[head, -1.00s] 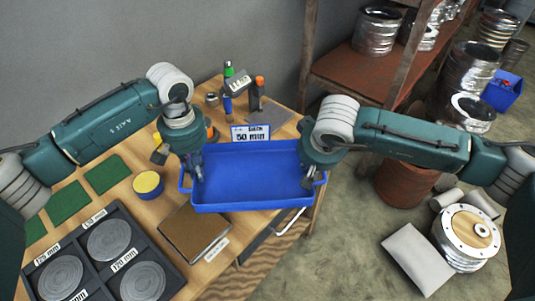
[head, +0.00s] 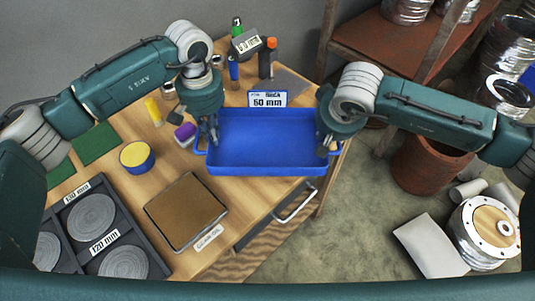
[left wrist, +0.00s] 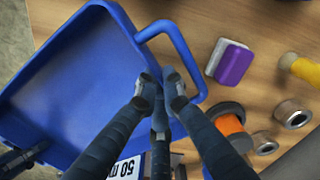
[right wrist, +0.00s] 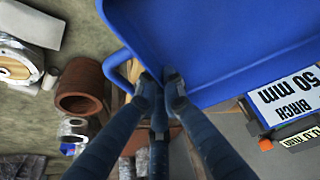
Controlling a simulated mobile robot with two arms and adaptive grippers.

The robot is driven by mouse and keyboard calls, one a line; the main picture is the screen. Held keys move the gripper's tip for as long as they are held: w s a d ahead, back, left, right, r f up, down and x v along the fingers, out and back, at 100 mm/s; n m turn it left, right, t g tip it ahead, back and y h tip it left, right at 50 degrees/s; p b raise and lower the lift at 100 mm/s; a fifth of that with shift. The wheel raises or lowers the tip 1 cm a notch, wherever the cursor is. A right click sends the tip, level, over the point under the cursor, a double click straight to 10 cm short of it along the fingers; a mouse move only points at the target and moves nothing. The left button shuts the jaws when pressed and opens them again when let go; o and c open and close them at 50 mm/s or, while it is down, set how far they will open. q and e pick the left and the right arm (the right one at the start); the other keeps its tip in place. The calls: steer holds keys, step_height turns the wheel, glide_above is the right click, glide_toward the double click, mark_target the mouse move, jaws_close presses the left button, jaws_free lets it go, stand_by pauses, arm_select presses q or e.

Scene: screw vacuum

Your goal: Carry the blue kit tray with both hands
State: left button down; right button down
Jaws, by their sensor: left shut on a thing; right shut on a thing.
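The blue kit tray (head: 262,145) looks empty and roughly level above the right part of the wooden table, with a white label reading 50 mm (head: 267,98) on its far side. The fingers partly hide both handles.
Bottles stand behind the tray. A terracotta pot (head: 430,165) and a rusty shelf (head: 385,50) stand right.

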arm_select(q)
steer(key=shift+f, duration=0.15)
arm_select(e)
steer(key=shift+f, duration=0.2)
